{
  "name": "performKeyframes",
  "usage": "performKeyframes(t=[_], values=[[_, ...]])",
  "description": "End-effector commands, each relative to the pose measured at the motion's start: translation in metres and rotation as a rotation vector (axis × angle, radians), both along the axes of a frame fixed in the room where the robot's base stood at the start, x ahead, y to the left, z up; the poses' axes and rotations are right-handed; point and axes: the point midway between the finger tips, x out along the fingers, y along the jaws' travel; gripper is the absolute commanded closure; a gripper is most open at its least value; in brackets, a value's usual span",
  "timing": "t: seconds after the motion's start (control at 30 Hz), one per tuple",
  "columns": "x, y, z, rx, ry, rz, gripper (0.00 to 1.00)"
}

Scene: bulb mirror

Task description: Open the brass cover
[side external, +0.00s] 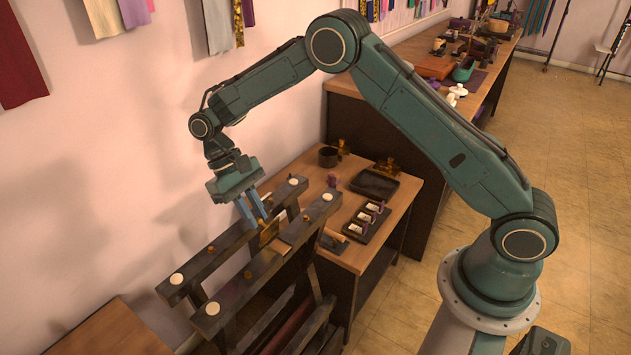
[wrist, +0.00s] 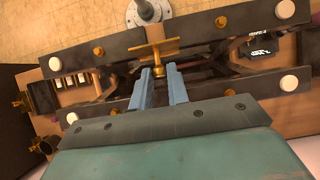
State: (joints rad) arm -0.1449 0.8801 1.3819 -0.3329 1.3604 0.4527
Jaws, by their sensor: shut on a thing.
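The brass cover (side external: 268,233) is at the dark wooden frame, between its two long rails. In the wrist view, the brass cover (wrist: 153,49) shows as a flat bar across the picture, with a short stem and round knob pointing toward me. My gripper (side external: 252,212) is above the frame, with its blue fingers pointing down. In the wrist view, the fingers of my gripper (wrist: 160,74) stand on either side of the brass knob and are shut on it. The fingers hide part of the cover in the side view.
The rails (side external: 232,291) carry white round caps and small brass pegs. Behind stands a wooden table with a dark tray (side external: 374,185), a dark cup (side external: 328,156) and a rack (side external: 367,221) of small white and purple pieces. The wall is close on the left.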

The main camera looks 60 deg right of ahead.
Motion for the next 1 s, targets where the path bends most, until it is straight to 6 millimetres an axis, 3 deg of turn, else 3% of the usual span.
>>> performKeyframes(t=[0.07, 0.1, 0.2, 1.0], values=[[-0.0007, 0.0009, -0.0010, 0.001, 0.001, 0.002, 1.00], [-0.0007, 0.0008, -0.0010, 0.001, 0.001, 0.002, 0.76], [-0.0005, 0.0005, -0.0007, 0.000, 0.000, 0.001, 0.62], [-0.0070, 0.0018, 0.0041, 0.004, -0.101, -0.004, 0.62]])
